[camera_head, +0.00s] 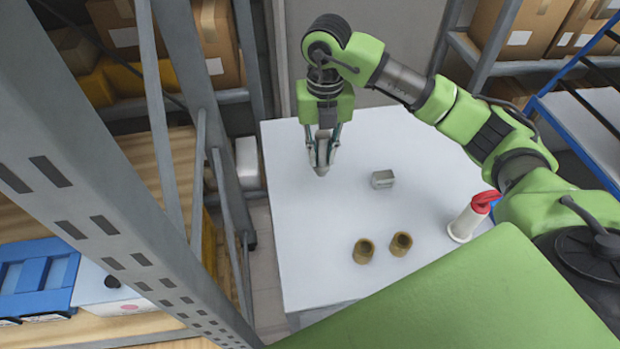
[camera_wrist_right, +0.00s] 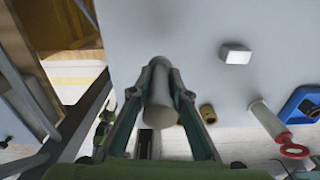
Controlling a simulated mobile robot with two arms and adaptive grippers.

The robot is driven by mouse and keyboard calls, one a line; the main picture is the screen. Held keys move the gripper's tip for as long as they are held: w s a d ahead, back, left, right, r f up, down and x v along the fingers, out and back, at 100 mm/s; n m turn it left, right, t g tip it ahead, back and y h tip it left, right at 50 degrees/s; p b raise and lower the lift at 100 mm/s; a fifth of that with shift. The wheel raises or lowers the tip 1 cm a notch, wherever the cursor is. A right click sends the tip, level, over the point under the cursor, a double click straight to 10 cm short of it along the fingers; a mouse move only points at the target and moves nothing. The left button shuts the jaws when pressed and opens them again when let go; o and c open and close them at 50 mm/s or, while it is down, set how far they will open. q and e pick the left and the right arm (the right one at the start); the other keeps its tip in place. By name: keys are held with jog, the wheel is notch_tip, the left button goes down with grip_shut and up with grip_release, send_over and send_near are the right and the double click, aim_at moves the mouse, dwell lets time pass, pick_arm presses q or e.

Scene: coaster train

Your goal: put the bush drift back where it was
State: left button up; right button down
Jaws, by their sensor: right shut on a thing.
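My right gripper (camera_head: 322,143) is shut on a grey, stepped round piece that looks like the bush drift (camera_head: 321,164). It holds it pointing down over the left back part of the white table (camera_head: 350,284). In the right wrist view the drift (camera_wrist_right: 161,108) sits between the two fingers of the gripper (camera_wrist_right: 158,88). I cannot tell how far its lower end is above the table. My left gripper is not in view.
Two brass-coloured bushes (camera_head: 364,251) (camera_head: 401,244) stand at the table's front. A small grey metal block (camera_head: 382,179) lies mid-table. A grey rack post (camera_head: 120,190) rises at the left.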

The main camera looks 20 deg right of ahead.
aim_at(323, 134)
notch_tip(323, 134, down, 4)
jog(key=shift+s+r+p, duration=0.1)
jog(key=shift+p, duration=0.35)
notch_tip(323, 134, down, 4)
jog(key=shift+f+p, duration=0.1)
jog(key=shift+p, duration=0.4)
jog(key=c, duration=1.9)
grip_release()
jog(key=shift+f, duration=0.1)
notch_tip(323, 134, up, 11)
jog(key=b, duration=0.3)
jog(key=shift+r, duration=0.7)
